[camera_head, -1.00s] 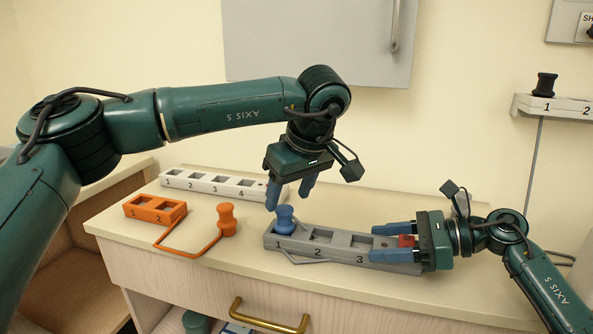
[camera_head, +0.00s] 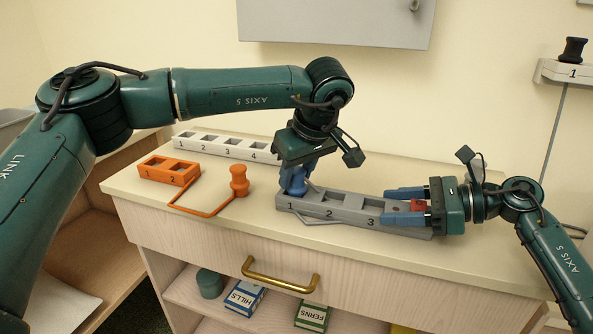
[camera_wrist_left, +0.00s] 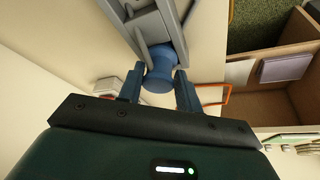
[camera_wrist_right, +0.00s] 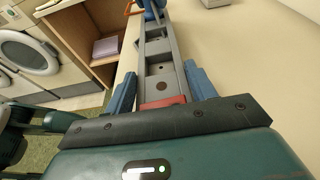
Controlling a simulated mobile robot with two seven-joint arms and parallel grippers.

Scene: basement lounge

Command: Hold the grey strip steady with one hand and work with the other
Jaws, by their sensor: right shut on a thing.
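The grey strip (camera_head: 350,218) lies on the counter, with square holes numbered 1, 2 and 3 visible and a red part (camera_head: 418,205) at its right end. A blue peg (camera_head: 298,188) stands at hole 1; it also shows in the left wrist view (camera_wrist_left: 159,78). My left gripper (camera_head: 292,180) is lowered over the peg, its fingers on either side of it and apparently open. My right gripper (camera_head: 386,206) is shut on the strip's right end, one finger along each long side; the strip also shows in the right wrist view (camera_wrist_right: 163,68).
An orange strip (camera_head: 168,172) with an orange peg (camera_head: 239,180) and a bent orange rod lies to the left. A white numbered strip (camera_head: 225,147) lies behind. A black peg (camera_head: 572,50) stands on a wall holder at right. A brass handle (camera_head: 280,275) sticks out in front.

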